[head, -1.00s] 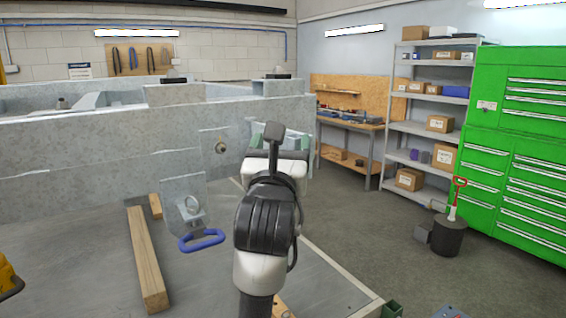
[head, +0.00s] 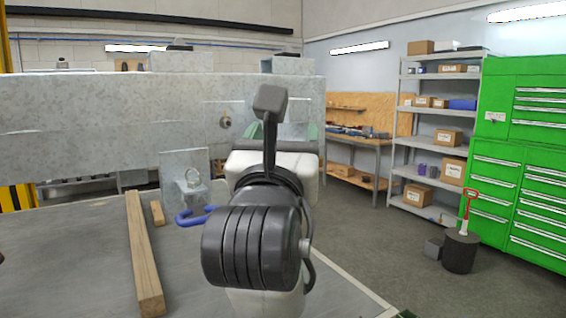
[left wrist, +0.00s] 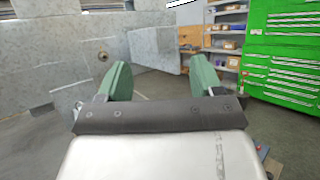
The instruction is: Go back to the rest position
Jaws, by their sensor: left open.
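My left gripper (head: 300,133) points away from me toward the trailer frame in the head view, mostly hidden behind my own arm and wrist. In the left wrist view its two green fingers (left wrist: 158,75) are spread apart with nothing between them. The grey metal trailer frame (head: 90,105) stands in front of me, and its beam also shows in the left wrist view (left wrist: 55,58). My right gripper does not show.
A wooden bar (head: 143,250) and a small wood block (head: 158,212) lie on the grey surface. A blue handle (head: 190,216) by an upright bracket is partly hidden by my arm.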

